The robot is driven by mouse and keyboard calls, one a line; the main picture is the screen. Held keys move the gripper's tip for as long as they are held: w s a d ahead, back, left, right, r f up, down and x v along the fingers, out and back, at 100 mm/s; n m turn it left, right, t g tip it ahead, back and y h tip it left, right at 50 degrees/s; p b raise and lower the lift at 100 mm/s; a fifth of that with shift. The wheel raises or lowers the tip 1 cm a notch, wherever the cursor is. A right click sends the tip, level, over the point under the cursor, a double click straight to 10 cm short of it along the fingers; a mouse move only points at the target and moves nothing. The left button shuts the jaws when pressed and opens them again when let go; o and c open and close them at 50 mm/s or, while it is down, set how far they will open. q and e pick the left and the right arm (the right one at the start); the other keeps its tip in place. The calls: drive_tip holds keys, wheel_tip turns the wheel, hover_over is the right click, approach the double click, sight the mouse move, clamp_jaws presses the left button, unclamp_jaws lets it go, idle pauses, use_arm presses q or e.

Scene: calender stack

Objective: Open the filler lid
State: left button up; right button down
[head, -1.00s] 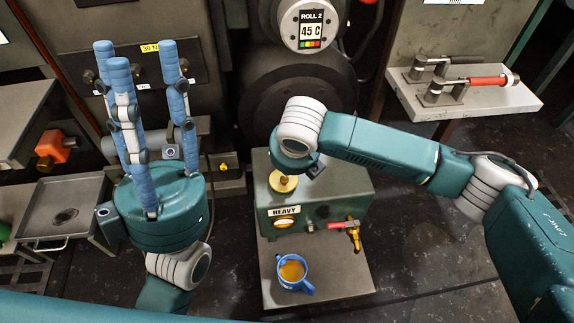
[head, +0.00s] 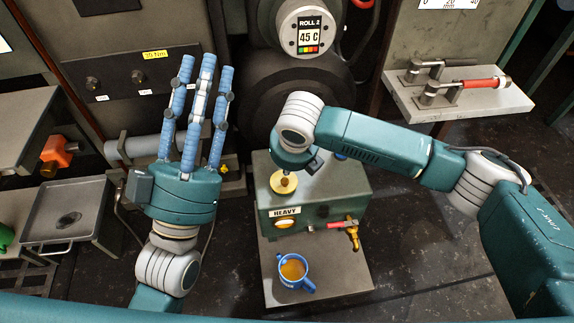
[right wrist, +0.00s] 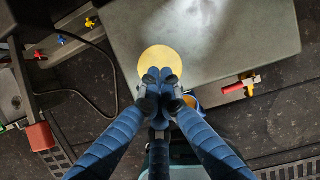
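The filler lid (head: 277,186) is a round brass-yellow disc with a small brown knob. It lies flat on top of the green box labelled HEAVY (head: 337,184), and it also shows in the right wrist view (right wrist: 160,57). My right gripper (right wrist: 160,76) points down at the lid's near edge, its blue fingertips drawn together. They hide part of the lid, and I cannot tell whether they touch the knob. In the head view my right wrist hides those fingers. My left gripper (head: 197,75) is open and empty, its fingers pointing up, left of the box.
A red-handled brass valve (head: 345,226) is on the box's front. A blue mug (head: 294,283) with amber liquid stands on the plate (head: 345,277) before it. A metal tray (head: 68,212) stands at left, and a shelf with a red-handled clamp (head: 478,85) is at upper right.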

use_arm(q)
drive_tip(key=shift+w+f+g, duration=0.5)
drive_tip(key=shift+w+f, duration=0.1)
drive_tip(key=shift+f, duration=0.2)
drive_tip(key=shift+w+f+g, duration=0.5)
drive_tip(key=shift+w+f, duration=0.05)
drive_tip(key=shift+f, duration=0.2)
use_arm(e)
drive_tip(key=shift+w, duration=0.1)
